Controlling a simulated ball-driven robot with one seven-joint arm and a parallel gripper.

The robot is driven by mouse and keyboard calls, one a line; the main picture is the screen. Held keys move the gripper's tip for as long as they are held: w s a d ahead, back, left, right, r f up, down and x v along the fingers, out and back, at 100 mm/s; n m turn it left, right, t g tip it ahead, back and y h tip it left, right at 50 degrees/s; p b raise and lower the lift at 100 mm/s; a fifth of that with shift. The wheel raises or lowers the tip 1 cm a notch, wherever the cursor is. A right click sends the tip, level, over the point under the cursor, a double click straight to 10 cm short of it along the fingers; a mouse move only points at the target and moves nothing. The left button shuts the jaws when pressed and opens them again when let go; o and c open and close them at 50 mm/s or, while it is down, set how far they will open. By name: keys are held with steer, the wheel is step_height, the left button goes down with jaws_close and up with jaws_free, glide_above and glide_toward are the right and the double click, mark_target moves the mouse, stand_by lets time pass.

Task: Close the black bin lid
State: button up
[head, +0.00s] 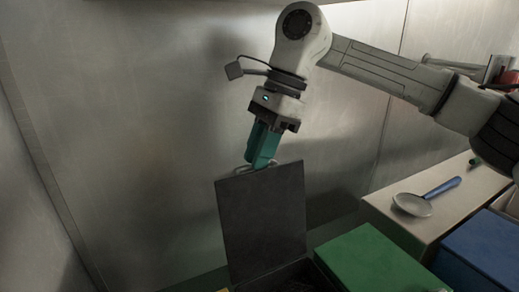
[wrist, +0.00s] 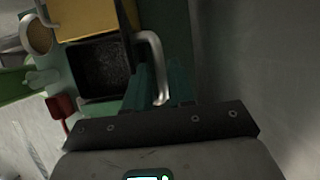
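The black bin lid (head: 262,225) stands nearly upright, hinged open, in the head view. The black bin (head: 285,277) is below it, cut off by the frame edge. The wrist view shows the open bin (wrist: 100,68) with its dark interior. A curved metal handle (wrist: 152,55) shows beside it. My gripper (head: 258,163), with teal fingers, points down at the lid's top edge by the handle. In the wrist view the handle's end lies between my gripper's fingers (wrist: 161,95). The gap is narrow, and whether they press on it cannot be told.
A green block (head: 375,258) and a blue block (head: 490,250) lie right of the bin. A spoon with a blue handle (head: 440,188) rests on a pale block (head: 390,220). A yellow block (wrist: 85,15) borders the bin. Metal walls (head: 130,130) stand behind.

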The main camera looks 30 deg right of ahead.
steer(key=shift+c, duration=0.3)
jaws_close()
stand_by(0.3)
